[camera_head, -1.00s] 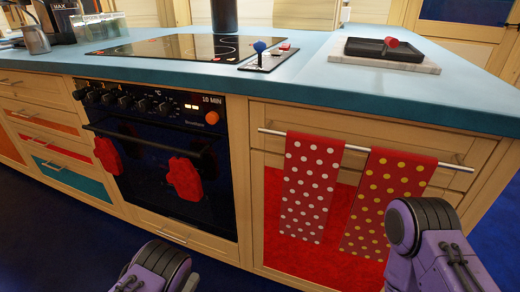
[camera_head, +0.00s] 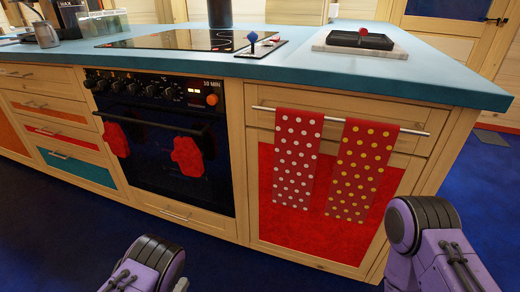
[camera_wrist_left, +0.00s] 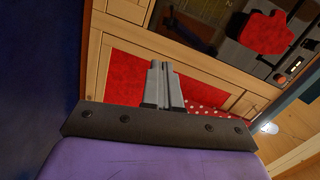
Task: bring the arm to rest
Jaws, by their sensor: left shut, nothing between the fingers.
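My left gripper (camera_wrist_left: 162,85) shows in the left wrist view with its two grey fingers together and nothing between them. It is in front of the wooden island's front, with a red panel behind it. In the head view only purple and black parts of my two arms show along the bottom edge. The left arm is low at the centre left and the right arm is low at the right. My right gripper is out of the picture.
The kitchen island has a blue worktop (camera_head: 440,84), an oven (camera_head: 160,150) and a towel rail (camera_head: 415,131) with two dotted towels (camera_head: 297,160). A black tray (camera_head: 361,40) lies on a pale board on top. Blue floor (camera_head: 480,200) is clear at the right.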

